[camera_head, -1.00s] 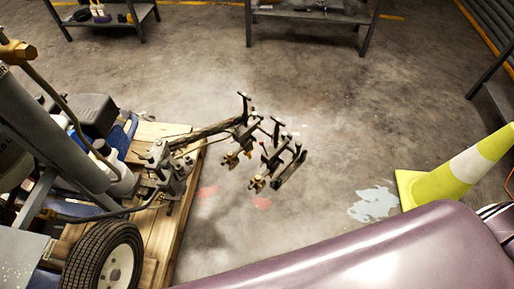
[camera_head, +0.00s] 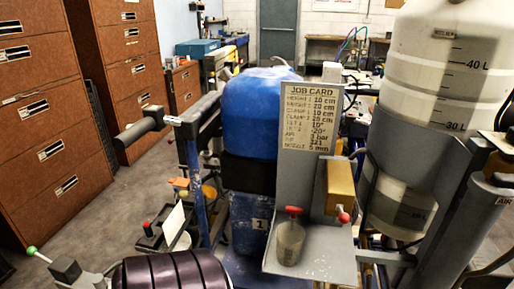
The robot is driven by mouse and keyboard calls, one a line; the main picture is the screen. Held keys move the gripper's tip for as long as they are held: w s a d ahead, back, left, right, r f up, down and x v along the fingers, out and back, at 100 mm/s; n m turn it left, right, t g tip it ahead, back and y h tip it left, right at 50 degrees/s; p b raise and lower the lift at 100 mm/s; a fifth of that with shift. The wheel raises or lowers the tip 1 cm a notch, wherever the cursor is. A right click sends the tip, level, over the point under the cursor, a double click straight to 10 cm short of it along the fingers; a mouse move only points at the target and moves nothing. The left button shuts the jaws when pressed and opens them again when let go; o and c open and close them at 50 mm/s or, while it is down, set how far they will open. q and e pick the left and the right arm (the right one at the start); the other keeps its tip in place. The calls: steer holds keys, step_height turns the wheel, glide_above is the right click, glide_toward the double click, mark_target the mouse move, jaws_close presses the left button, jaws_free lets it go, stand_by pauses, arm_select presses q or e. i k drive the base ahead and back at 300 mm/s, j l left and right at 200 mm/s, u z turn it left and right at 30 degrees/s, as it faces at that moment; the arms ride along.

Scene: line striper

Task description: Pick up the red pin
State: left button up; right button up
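A red-topped piece (camera_head: 293,211) stands in or on a small grey cup (camera_head: 289,243) on the grey metal shelf (camera_head: 318,266) below the job card. A second red end (camera_head: 343,216) sticks out beneath a yellow-gold box (camera_head: 340,187) on the upright plate. I cannot tell which of these is the red pin. Neither of my grippers is in view.
The job card (camera_head: 309,123) is on the upright plate. A blue tank (camera_head: 262,112) stands behind it to the left. A large white graduated tank (camera_head: 432,90) is at right. Brown drawer cabinets (camera_head: 40,120) line the left. Some floor (camera_head: 85,222) is clear there.

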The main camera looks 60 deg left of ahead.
mark_target(294, 210)
steer(key=u, duration=1.7)
steer(key=z, duration=2.7)
steer(key=u, duration=2.7)
steer(key=j, duration=0.5)
steer(key=k+j, duration=0.1)
steer(key=j, duration=0.45)
